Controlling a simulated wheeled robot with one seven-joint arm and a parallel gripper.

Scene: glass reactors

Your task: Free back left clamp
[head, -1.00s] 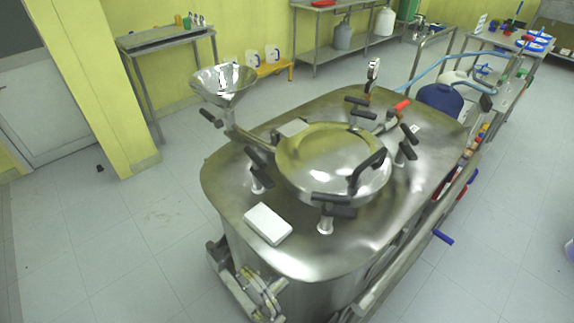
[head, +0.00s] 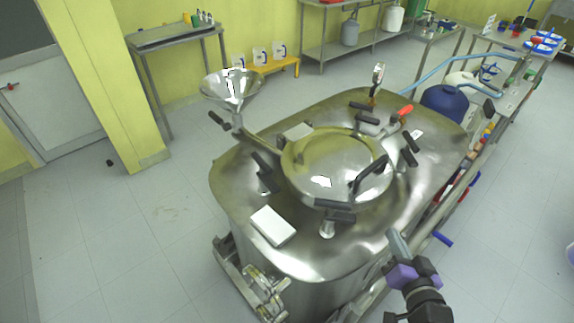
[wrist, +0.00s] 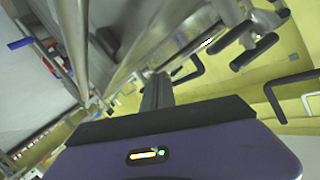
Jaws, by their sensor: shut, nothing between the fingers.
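My gripper (head: 395,242) is at the front right edge of the steel reactor, over its side and well apart from the lid clamps. Its fingers are together and empty; they also show in the wrist view (wrist: 157,92). The round lid (head: 318,150) is closed and has a black handle (head: 370,172). Black-handled clamps stand around it: a left one (head: 265,172), a back one (head: 364,117), a right one (head: 409,150) and a front one (head: 330,212). I cannot tell for certain which is called back left. In the wrist view, black handles (wrist: 255,52) show at upper right.
A steel funnel (head: 232,88) rises at the reactor's left back. A white box (head: 272,226) lies on the reactor top (head: 235,185). A gauge (head: 377,76) and red-tipped handle (head: 406,111) stand behind the lid. Floor (head: 130,250) to the left is clear.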

